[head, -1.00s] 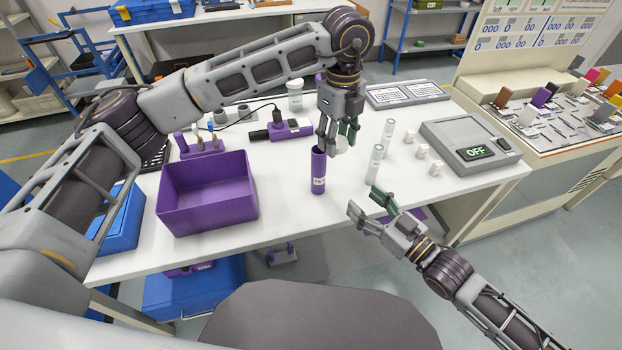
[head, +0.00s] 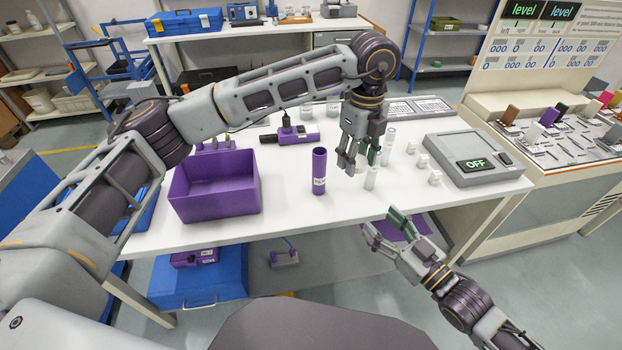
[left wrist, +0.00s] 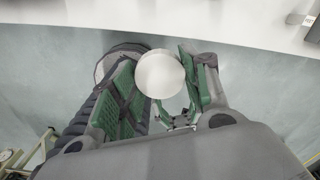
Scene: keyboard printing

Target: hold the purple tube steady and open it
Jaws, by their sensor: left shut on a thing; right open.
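The purple tube (head: 319,175) stands upright on the white table, with a small label low on its side. Its top looks like a dark opening, but I cannot be sure. My left gripper (head: 356,165) is to the right of the tube, apart from it. It is shut on a white round piece (left wrist: 160,73), seen end-on between the green pads in the left wrist view. In the head view the fingers mostly hide this piece. My right gripper (head: 383,222) is open and empty in front of the table edge, lower right of the tube.
A purple bin (head: 215,200) stands left of the tube. Pale tubes (head: 371,179) stand close to my left gripper. Small white blocks (head: 422,161) and a grey device reading OFF (head: 472,160) are to the right. A purple device (head: 292,137) lies behind.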

